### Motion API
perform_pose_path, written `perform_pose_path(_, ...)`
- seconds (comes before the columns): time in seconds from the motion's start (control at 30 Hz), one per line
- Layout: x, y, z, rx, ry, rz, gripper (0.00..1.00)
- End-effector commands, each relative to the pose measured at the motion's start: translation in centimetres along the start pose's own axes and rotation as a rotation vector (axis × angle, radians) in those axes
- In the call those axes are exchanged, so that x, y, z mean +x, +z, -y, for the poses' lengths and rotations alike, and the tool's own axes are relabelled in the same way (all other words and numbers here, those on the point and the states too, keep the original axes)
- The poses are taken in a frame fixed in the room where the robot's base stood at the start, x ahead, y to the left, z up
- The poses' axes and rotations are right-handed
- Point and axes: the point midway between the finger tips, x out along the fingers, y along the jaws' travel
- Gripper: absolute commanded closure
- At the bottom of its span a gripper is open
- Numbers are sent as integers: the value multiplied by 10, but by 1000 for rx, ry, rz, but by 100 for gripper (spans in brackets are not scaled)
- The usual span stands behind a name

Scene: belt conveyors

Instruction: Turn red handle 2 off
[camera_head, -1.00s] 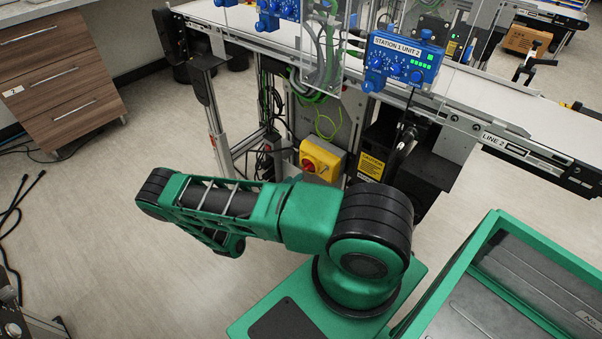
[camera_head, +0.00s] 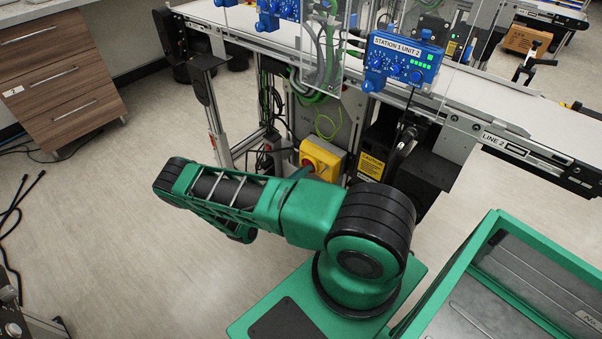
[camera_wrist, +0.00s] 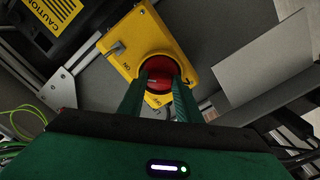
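A yellow switch box (camera_head: 330,158) with a red rotary handle (camera_head: 309,163) is mounted low on the conveyor frame in the head view. In the wrist view the yellow box (camera_wrist: 178,38) fills the upper middle, with the red handle (camera_wrist: 158,66) on its face. In the head view my arm hides most of the gripper.
A blue control unit (camera_head: 403,62) labelled Station 1 Unit 2 sits above on the conveyor (camera_head: 505,98). A caution-labelled black box (camera_head: 371,165) is right of the switch. A wooden drawer cabinet (camera_head: 62,82) stands left.

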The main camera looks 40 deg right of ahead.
Motion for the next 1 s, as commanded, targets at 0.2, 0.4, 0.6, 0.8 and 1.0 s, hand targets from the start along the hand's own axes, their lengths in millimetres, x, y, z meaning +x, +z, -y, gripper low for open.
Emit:
perform_pose_path(0.2, 0, 0, 2, -5, -5, 0, 91)
perform_pose_path(0.4, -1, 0, 3, -61, -7, 0, 91)
perform_pose_path(0.6, -1, -1, 4, -190, -9, -2, 91)
perform_pose_path(0.8, -2, -1, 4, -372, -10, -3, 91)
perform_pose_path(1.0, -2, -1, 4, -561, -10, -5, 91)
